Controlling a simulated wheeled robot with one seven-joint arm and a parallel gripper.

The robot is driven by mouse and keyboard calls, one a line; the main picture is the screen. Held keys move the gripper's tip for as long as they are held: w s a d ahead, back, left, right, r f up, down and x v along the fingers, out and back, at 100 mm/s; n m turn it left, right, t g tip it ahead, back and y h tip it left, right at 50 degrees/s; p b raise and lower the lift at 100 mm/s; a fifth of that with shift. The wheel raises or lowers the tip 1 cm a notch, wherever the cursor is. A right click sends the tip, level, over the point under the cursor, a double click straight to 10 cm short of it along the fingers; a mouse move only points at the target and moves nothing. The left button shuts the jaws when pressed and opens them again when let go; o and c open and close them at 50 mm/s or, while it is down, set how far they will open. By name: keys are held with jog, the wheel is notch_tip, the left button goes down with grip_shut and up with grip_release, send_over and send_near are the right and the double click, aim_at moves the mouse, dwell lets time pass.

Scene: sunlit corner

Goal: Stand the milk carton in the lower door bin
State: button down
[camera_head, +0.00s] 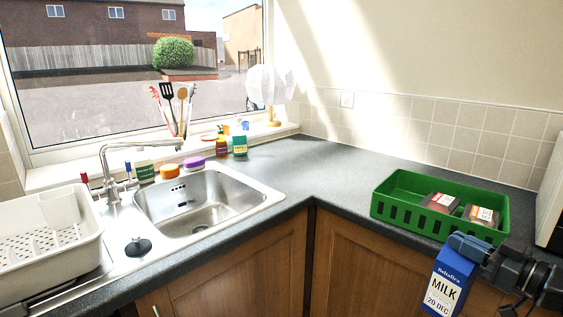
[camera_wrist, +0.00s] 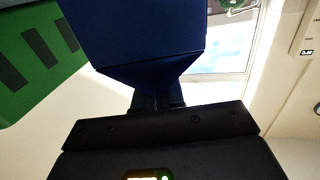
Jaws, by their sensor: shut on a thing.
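The milk carton (camera_head: 447,284) is blue with a white label reading MILK and 20 DEC. It is at the lower right of the head view, in front of the counter edge and slightly tilted. My gripper (camera_head: 468,246) is shut on the carton's top. In the wrist view the carton (camera_wrist: 140,35) is a large dark blue shape, and my gripper (camera_wrist: 157,100) meets its tapered end. The fingertips are mostly hidden. No door bin shows in either view.
A green crate (camera_head: 385,208) holding dark packages (camera_head: 440,202) stands on the grey counter (camera_head: 310,170) just behind the carton. It also shows in the wrist view (camera_wrist: 25,75). A sink (camera_head: 210,205) and white dish rack (camera_head: 45,240) are at left. A pale appliance edge (camera_head: 552,205) is at far right.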

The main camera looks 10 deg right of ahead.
jog(key=s+a+f+m+t+h, duration=0.1)
jog(key=s+a+f+h, duration=0.3)
jog(key=a+f, duration=0.6)
jog(key=s+a+f+m+t+h, duration=0.1)
jog(key=s+a+f+m+h, duration=0.3)
jog(key=s+a+f, duration=0.3)
jog(key=a+f, duration=0.4)
jog(key=f, duration=0.5)
jog(key=shift+s+a+f, duration=0.25)
jog(key=shift+s, duration=0.15)
jog(key=shift+d, duration=0.15)
